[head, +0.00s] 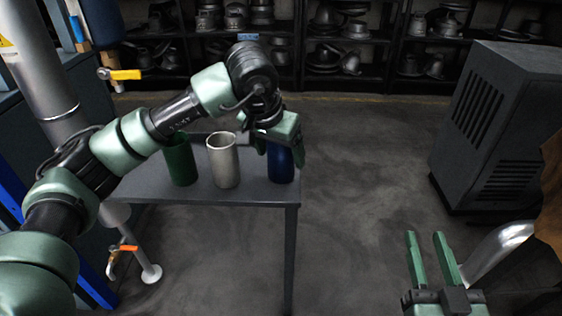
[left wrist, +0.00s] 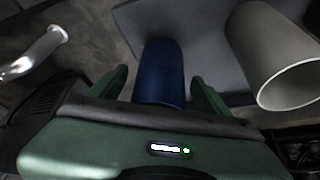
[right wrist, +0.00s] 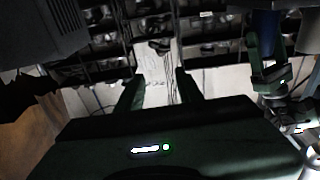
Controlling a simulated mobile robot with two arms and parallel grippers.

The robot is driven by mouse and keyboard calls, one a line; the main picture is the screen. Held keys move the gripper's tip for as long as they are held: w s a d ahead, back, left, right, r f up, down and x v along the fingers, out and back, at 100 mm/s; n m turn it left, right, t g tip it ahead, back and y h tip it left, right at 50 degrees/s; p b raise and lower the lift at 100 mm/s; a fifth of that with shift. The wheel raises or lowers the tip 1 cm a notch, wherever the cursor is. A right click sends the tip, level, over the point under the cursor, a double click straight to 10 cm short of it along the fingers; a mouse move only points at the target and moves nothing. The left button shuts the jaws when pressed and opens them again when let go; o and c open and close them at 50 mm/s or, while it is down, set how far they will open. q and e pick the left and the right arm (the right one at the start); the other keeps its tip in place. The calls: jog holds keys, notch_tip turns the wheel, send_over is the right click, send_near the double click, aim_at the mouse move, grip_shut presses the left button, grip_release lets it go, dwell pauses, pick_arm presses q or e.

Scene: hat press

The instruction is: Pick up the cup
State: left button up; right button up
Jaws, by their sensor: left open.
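Three cups stand upright on a dark grey table (head: 257,192): a green cup (head: 180,162), a pale metal-grey cup (head: 223,163) and a blue cup (head: 281,170) near the right edge. My left gripper (head: 284,150) is open at the blue cup. In the left wrist view the blue cup (left wrist: 163,72) lies between the two spread fingers, with gaps on both sides, and the grey cup (left wrist: 272,55) stands to the right. The upper part of the blue cup is hidden by my gripper in the head view. My right gripper (head: 430,248) is open and empty, away from the table.
A dark vented cabinet (head: 497,120) stands at the right. Shelves with metal parts (head: 345,40) line the back wall. A pipe with a yellow-handled valve (head: 120,74) is at the left. The floor between table and cabinet is clear.

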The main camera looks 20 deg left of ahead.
pick_arm(q)
jog(key=shift+x, duration=1.4)
jog(key=c, duration=1.5)
pick_arm(e)
jog(key=r, duration=0.1)
jog(key=r+t, duration=0.2)
jog(key=shift+s+a+r+y, duration=0.15)
jog(key=shift+s+r+y, duration=0.1)
jog(key=shift+r+y, duration=0.1)
pick_arm(q)
jog(key=shift+r, duration=0.1)
